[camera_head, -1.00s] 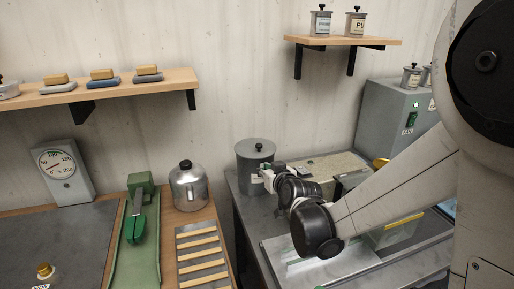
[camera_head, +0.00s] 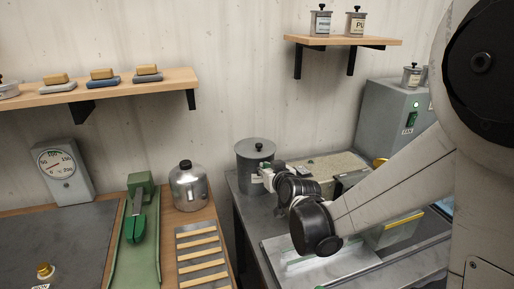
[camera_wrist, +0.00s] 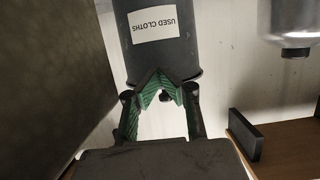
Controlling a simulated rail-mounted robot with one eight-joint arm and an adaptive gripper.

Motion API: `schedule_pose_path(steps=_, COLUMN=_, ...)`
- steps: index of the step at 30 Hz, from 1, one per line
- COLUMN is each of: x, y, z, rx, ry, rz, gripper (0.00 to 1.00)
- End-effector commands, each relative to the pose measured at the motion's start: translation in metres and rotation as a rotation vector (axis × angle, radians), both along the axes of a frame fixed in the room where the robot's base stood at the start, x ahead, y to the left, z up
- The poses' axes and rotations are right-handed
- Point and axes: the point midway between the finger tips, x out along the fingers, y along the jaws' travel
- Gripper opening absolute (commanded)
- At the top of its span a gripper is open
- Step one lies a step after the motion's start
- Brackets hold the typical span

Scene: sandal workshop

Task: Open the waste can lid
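The waste can (camera_head: 252,178) is a grey cylinder at the back left corner of the right-hand bench. Its lid (camera_head: 257,146) is on and has a black knob. In the wrist view the can (camera_wrist: 158,58) appears upside down, with a white label reading USED CLOTHS. The knob (camera_wrist: 165,97) shows in the gap between my fingers, below their tips in the picture. My gripper (camera_wrist: 160,73) has green-padded fingers whose tips meet in front of the can near its rim. I see nothing held, and contact with the can is unclear.
A silver canister (camera_head: 188,188) with a black knob stands on the left bench, beside a green tool (camera_head: 139,215) and a slatted rack (camera_head: 202,258). A pale-topped block (camera_head: 325,165) lies right of the can. A grey machine (camera_head: 385,115) stands behind my arm.

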Motion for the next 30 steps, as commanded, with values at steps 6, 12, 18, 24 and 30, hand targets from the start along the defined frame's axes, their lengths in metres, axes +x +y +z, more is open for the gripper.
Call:
schedule_pose_path(steps=6, x=0.004, y=0.001, z=0.000, rx=0.000, ry=0.000, rz=0.000, gripper=0.00)
schedule_pose_path(steps=12, x=0.007, y=0.003, z=0.000, rx=0.000, ry=0.000, rz=0.000, gripper=0.00)
schedule_pose_path(steps=18, x=0.010, y=0.004, z=0.000, rx=0.000, ry=0.000, rz=0.000, gripper=0.00)
schedule_pose_path(steps=24, x=0.013, y=0.005, z=0.000, rx=0.000, ry=0.000, rz=0.000, gripper=0.00)
schedule_pose_path(steps=30, x=0.014, y=0.005, z=0.001, rx=0.000, ry=0.000, rz=0.000, gripper=0.00)
